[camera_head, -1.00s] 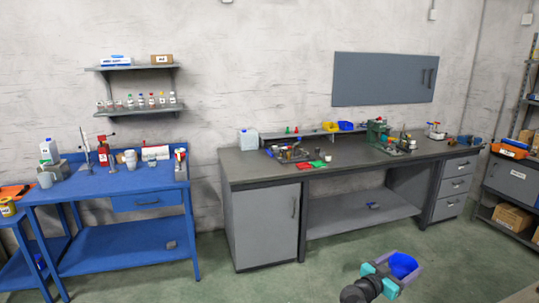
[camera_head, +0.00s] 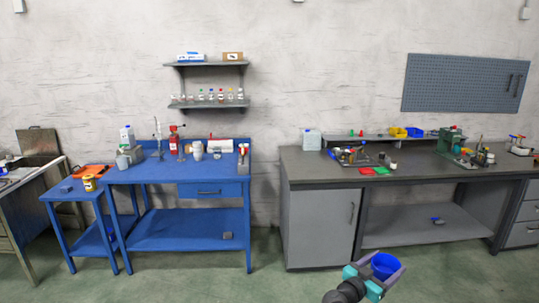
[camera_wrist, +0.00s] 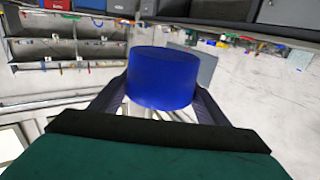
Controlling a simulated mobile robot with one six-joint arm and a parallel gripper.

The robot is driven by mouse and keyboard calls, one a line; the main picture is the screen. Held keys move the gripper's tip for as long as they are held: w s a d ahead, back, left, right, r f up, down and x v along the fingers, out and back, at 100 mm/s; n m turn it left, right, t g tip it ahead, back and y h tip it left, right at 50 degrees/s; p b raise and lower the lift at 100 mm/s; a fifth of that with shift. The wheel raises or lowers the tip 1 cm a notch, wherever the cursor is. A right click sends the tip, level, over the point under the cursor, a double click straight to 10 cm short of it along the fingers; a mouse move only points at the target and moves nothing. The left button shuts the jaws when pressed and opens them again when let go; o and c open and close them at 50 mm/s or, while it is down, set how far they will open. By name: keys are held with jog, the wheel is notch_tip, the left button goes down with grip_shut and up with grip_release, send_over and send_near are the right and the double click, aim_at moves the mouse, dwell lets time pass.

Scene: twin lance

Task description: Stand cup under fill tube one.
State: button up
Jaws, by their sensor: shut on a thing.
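My gripper (camera_head: 381,270) is at the lower right of the head view, well in front of the benches. It is shut on a blue cup (camera_head: 385,263), whose open top faces up. The wrist view shows the blue cup (camera_wrist: 163,78) between the two dark fingers. No part clearly marked as fill tube one can be made out. A thin upright stand (camera_head: 158,138) and a red device (camera_head: 174,140) are on the blue bench (camera_head: 190,171), far from the cup and too small to read.
A grey workbench (camera_head: 300,172) with tools stands behind my gripper. A small blue side table (camera_head: 63,188) stands at the left of the blue bench. A wall shelf (camera_head: 208,104) holds several bottles. The green floor (camera_head: 200,285) in front is clear.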

jog(key=s+a, duration=0.2)
jog(key=a, duration=1.9)
jog(key=shift+a+r+n+t+y, duration=0.15)
jog(key=shift+n+t+y, duration=0.15)
